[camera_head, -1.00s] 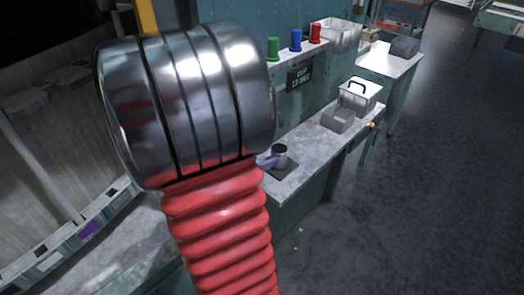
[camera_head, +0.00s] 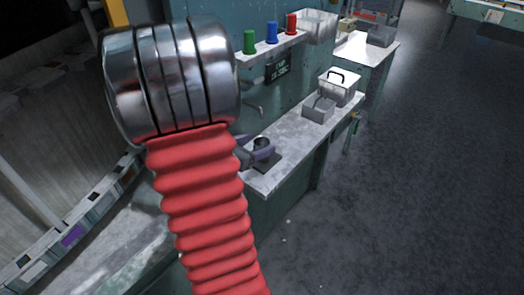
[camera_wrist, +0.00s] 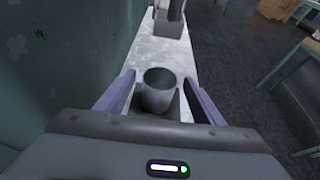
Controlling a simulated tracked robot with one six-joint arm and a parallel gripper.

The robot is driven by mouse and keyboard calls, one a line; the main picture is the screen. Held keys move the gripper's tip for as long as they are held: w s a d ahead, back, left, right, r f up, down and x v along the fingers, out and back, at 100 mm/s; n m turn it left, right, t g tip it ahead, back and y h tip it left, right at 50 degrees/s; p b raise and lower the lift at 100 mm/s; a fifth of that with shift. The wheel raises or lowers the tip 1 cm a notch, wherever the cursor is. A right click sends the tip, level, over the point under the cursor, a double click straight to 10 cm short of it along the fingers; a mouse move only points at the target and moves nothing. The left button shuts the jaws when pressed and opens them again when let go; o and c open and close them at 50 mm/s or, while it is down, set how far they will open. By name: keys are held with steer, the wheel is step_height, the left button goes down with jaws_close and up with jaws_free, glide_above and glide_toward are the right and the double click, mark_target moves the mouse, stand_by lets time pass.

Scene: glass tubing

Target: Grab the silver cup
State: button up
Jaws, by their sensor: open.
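The silver cup (camera_wrist: 158,92) stands upright between the two purple fingers of my gripper (camera_wrist: 158,98) in the wrist view. The fingers are open, one on each side, and the left and right gaps to the cup show. In the head view the cup (camera_head: 261,143) is on a dark square pad (camera_head: 268,163) near the front end of the grey counter, with my gripper (camera_head: 262,153) around it. My silver and red arm hides part of the counter in the head view.
Green (camera_head: 249,42), blue (camera_head: 272,33) and red (camera_head: 291,24) cups stand on a wall shelf above the counter. A grey box (camera_head: 318,109) and a white lidded container (camera_head: 339,87) stand farther along the counter (camera_head: 290,140). Open floor lies to the right.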

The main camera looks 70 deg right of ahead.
mark_target(266, 141)
steer(key=shift+s+d+f, duration=0.2)
steer(key=shift+d+f, duration=0.05)
steer(key=shift+d, duration=0.3)
steer(key=shift+x, duration=2.6)
steer(key=c, duration=1.2)
